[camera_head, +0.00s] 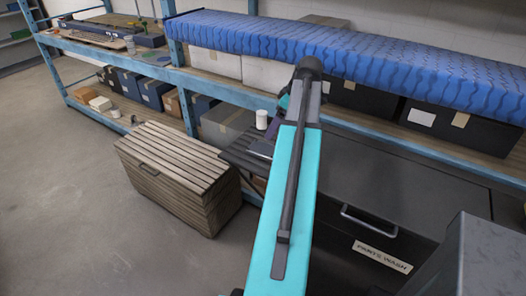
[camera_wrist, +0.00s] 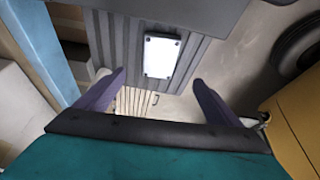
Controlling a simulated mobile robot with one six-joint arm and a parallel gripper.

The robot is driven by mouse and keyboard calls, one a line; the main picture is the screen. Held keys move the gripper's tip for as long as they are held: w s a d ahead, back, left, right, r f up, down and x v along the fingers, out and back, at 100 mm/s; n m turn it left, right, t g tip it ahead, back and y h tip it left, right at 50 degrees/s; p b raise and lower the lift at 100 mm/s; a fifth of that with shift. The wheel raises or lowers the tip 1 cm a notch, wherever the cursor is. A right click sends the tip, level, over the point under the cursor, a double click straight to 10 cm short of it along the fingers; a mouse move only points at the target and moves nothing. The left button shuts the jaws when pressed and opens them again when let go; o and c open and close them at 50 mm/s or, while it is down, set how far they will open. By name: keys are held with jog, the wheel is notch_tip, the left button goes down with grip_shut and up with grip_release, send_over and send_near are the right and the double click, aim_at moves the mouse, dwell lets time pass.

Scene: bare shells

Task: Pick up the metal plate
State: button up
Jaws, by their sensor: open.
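The metal plate (camera_wrist: 162,55) is a pale, bright rectangle with a dark spot near each corner. In the wrist view it lies on a dark grey slatted surface (camera_wrist: 112,35). My gripper (camera_wrist: 160,77) is open, with its two dark purple fingers spread wide. In the picture the plate shows just beyond the gap between the fingertips. Nothing is between the fingers; their height above the plate cannot be told. In the head view my teal arm covers much of the dark slatted stand (camera_head: 240,158), and I cannot make out the plate there.
A slatted wooden chest (camera_head: 170,165) stands left of the stand. A dark cabinet labelled "PARTS WASH" (camera_head: 390,190) is at the right. Blue shelving (camera_head: 225,90) with boxes runs behind. A white cylinder (camera_head: 262,120) stands near my arm. A tyre (camera_wrist: 297,45) shows at the wrist view's right.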

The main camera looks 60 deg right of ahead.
jog(key=p, duration=0.2)
send_near(264, 148)
jog(key=shift+a+x, duration=0.2)
jog(key=shift+x, duration=1.25)
jog(key=shift+f, duration=0.15)
jog(key=shift+p+x, duration=1.25)
jog(key=shift+x, duration=1.2)
jog(key=c, duration=1.5)
notch_tip(264, 148, up, 10)
jog(key=b, duration=0.3)
